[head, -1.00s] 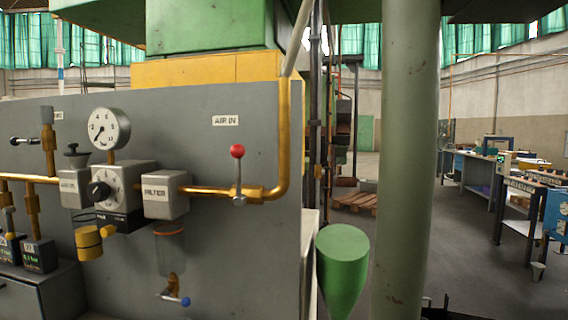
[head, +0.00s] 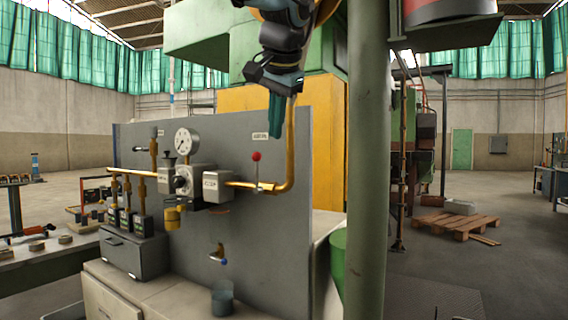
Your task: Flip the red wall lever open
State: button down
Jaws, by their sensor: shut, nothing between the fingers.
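The red-knobbed lever (head: 257,157) stands upright on the brass pipe at the right part of the grey panel (head: 240,245). Its thin stem meets the pipe just right of the filter block (head: 217,186). My gripper (head: 275,132) hangs from the top of the view, pointing down. It is shut and empty, above and slightly right of the red knob in the picture, apart from it. It covers part of the label above the lever. How far it is from the panel in depth is hard to tell.
A pressure gauge (head: 183,141) and valves sit left on the panel. The brass pipe (head: 291,150) rises right of the lever. A thick green post (head: 367,150) stands right. A grey cup (head: 222,298) stands on the ledge below. A wooden pallet (head: 461,225) lies on the floor.

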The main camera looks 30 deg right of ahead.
aim_at(260, 159)
jog(key=shift+s+d+r, duration=0.15)
jog(key=shift+s, duration=0.05)
jog(key=w+f+p, duration=0.3)
jog(key=w+f, duration=0.5)
jog(key=w, duration=0.1)
jog(key=shift+w+d, duration=0.3)
jog(key=shift+d, duration=0.1)
dwell(0.3)
jog(key=shift+w+a+r+g+p, duration=0.1)
jog(key=shift+w+g+p, duration=0.15)
jog(key=shift+p, duration=0.35)
